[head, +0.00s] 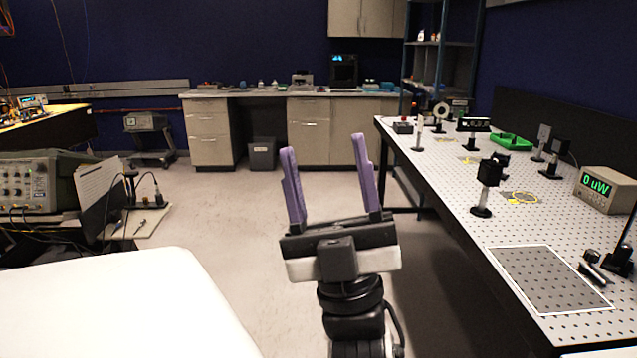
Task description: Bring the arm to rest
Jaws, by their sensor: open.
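My gripper (324,154) is in the lower middle of the head view, with its two purple fingers pointing up and away from me. The fingers stand wide apart, and nothing is between them. My arm comes up from the bottom edge of the picture below the gripper. The gripper is over the open floor, left of the perforated optical table, and looks clear of it.
The optical table (452,185) runs along the right, bearing posts, a power meter (604,190) and a green tray (511,141). An oscilloscope (28,184) stands at left. Cabinets (208,133) line the back. Pale floor (225,205) between is clear.

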